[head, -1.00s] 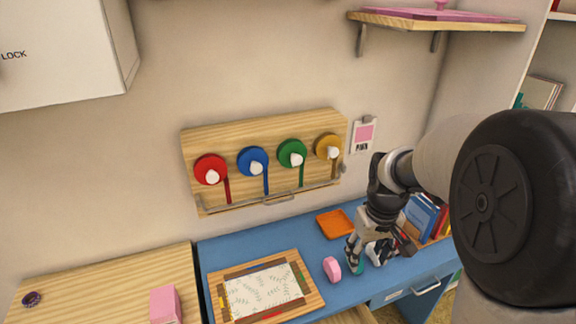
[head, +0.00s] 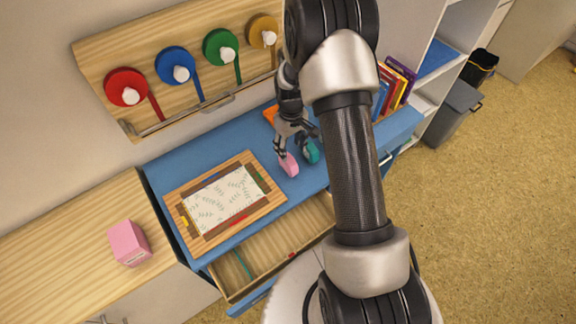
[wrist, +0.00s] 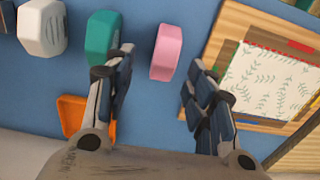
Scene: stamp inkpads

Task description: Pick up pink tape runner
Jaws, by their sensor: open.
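The pink tape runner (head: 288,164) stands on the blue desk, just right of the framed board in the head view. In the wrist view the pink tape runner (wrist: 167,52) lies between and just beyond the spread fingertips. My gripper (wrist: 158,65) is open and empty. In the head view my gripper (head: 289,148) is right above the pink runner. A teal tape runner (head: 310,152) stands close to its right; in the wrist view the teal one (wrist: 101,38) is by the left finger. I cannot tell whether a finger touches either runner.
A framed leaf-print board (head: 182,190) lies left of the runner. An orange tray (head: 270,114) sits behind. A white-grey item (wrist: 43,28) is beyond the teal runner. An open drawer (head: 262,262) juts out in front. A pink box (head: 128,243) stands on the wooden surface.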

